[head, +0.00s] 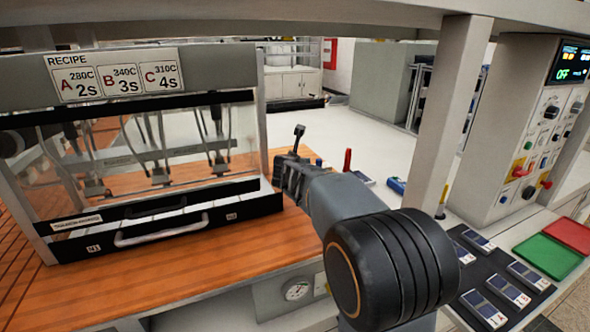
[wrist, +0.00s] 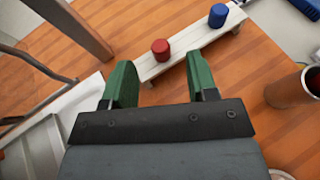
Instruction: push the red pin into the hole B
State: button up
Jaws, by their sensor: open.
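The red pin (wrist: 160,50) is a short knurled red cylinder standing near one end of a narrow white block in the wrist view. My gripper (wrist: 159,78) has two green fingers spread apart. They point toward the block, with the red pin ahead of the gap between them and nothing held. In the head view my gripper (head: 288,172) is beside the glazed cabinet and hides the red pin. I cannot make out any hole marked B in either view.
A blue pin (wrist: 218,15) stands farther along the white block (wrist: 190,43). The cabinet (head: 130,228) stands left and a pale post (head: 446,110) right. A recipe sign (head: 118,76) lists A, B and C.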

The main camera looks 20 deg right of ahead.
jog(key=shift+x, duration=1.9)
jog(key=shift+s+f, duration=0.1)
grip_shut()
